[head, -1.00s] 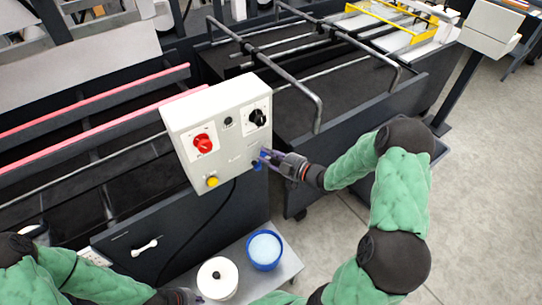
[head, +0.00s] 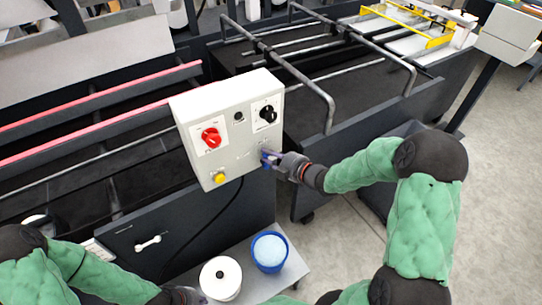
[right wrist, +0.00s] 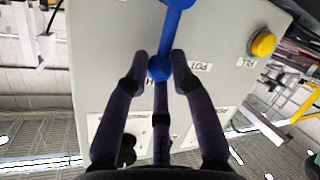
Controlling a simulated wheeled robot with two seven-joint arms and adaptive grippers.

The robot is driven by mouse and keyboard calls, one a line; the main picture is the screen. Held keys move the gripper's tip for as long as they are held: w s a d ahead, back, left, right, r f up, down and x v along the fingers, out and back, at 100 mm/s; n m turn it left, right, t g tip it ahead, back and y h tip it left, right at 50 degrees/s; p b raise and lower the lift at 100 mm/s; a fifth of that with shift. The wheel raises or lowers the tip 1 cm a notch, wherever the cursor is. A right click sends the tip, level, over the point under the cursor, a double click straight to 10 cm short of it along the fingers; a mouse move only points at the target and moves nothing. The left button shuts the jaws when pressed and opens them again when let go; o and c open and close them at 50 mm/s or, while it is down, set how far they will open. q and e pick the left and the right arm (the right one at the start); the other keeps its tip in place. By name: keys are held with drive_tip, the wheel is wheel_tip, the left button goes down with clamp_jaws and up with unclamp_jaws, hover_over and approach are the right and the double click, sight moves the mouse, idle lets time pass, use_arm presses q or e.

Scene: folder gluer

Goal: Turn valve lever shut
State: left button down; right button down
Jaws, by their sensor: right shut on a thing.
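The blue valve lever (right wrist: 170,32) sits on the face of the pale control box (head: 222,105), at its lower right corner in the head view. In the right wrist view its rounded end lies between the fingers of my right gripper (right wrist: 160,66). My right gripper (head: 272,160) is shut on the lever and hides much of it in the head view. My left gripper (head: 188,297) is low at the bottom edge, beside a white lidded tub (head: 220,279); its fingers are too small to read.
The box also carries a red knob (head: 211,138), a black knob (head: 268,113) and a yellow button (head: 219,178). A blue tub (head: 269,251) stands on the grey shelf (head: 293,268) below. Dark machine rails lie behind; open floor is at the right.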

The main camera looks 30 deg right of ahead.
drive_tip(key=c, duration=1)
unclamp_jaws()
drive_tip(key=shift+c, duration=0.2)
drive_tip(key=v, duration=1.2)
drive_tip(key=shift+f, duration=0.1)
